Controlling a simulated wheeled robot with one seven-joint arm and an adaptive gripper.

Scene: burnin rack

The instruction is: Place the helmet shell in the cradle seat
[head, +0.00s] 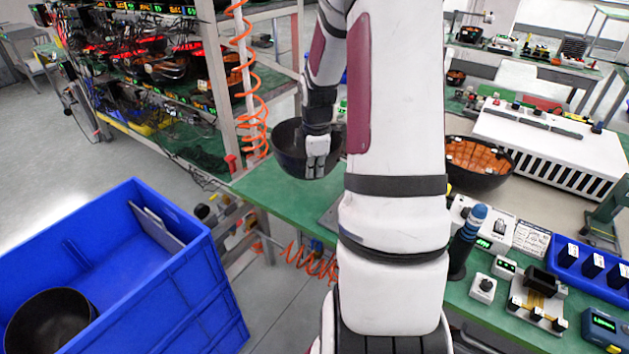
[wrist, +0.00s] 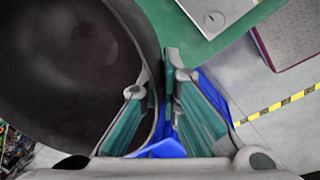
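A dark, bowl-shaped helmet shell (head: 288,150) hangs at my gripper (head: 317,160), open side up, above the green bench by the rack post. In the wrist view the shell (wrist: 60,70) fills the left side. Its rim runs between the two teal-padded fingers of my gripper (wrist: 161,75), one finger inside the bowl and one outside. The fingers look shut on the rim. I cannot make out a cradle seat for certain. A grey plate (head: 331,216) on the bench is mostly hidden by my arm. A pale plate (wrist: 216,12) shows on green in the wrist view.
A blue crate (head: 190,262) at lower left holds another dark shell (head: 50,322). A shell with orange lining (head: 478,160) sits on the right bench near a white slotted unit (head: 550,140). A rack (head: 212,75) with orange coiled hoses (head: 245,90) stands at the left.

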